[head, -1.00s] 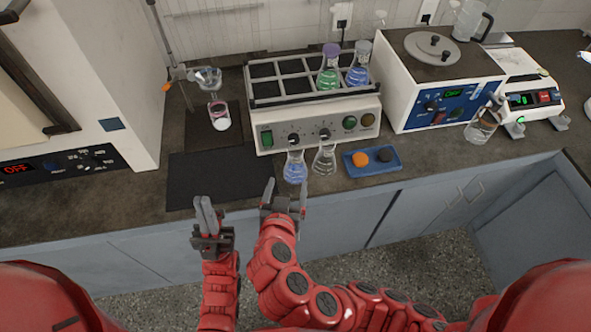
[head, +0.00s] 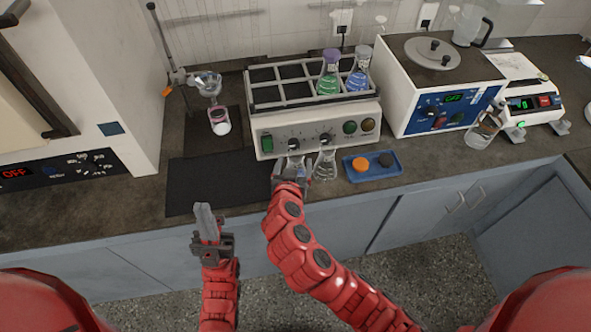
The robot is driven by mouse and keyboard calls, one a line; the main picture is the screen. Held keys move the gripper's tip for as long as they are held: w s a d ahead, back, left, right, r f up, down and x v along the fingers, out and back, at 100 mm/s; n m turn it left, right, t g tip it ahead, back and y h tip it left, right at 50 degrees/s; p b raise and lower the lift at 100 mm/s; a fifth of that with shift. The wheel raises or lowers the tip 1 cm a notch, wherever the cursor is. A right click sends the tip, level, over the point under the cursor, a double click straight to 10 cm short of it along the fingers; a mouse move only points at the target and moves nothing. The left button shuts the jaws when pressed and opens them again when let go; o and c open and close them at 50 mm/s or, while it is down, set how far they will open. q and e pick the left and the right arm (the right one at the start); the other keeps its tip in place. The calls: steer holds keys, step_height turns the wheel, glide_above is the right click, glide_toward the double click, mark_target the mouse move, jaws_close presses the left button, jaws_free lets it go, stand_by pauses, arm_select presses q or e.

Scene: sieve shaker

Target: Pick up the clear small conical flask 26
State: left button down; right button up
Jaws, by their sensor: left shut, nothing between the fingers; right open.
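A clear conical flask (head: 325,164) stands on the bench in front of the shaker, just right of my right gripper. A second conical flask (head: 296,158), with blue liquid in the earlier view, stands to its left and is mostly hidden by my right gripper. My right gripper (head: 292,170) is open, at the bench's front edge, with its fingers on either side of the second flask in the picture. I cannot tell whether it touches the flask. My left gripper (head: 206,220) is shut and empty, in front of the bench at the left.
The shaker (head: 316,121) stands behind, with green and blue flasks (head: 328,82) in its rack. A blue tray (head: 372,172) with an orange and a dark stopper lies right of the clear flask. A dark mat (head: 222,182) lies bare at left.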

mark_target(296, 159)
steer(key=p+x, duration=0.1)
steer(key=x, duration=0.2)
steer(key=shift+w+d+r, duration=0.1)
steer(key=shift+d+r, duration=0.05)
steer(key=shift+d, duration=0.05)
steer(key=shift+w, duration=0.35)
steer(key=shift+f, duration=0.25)
jaws_close()
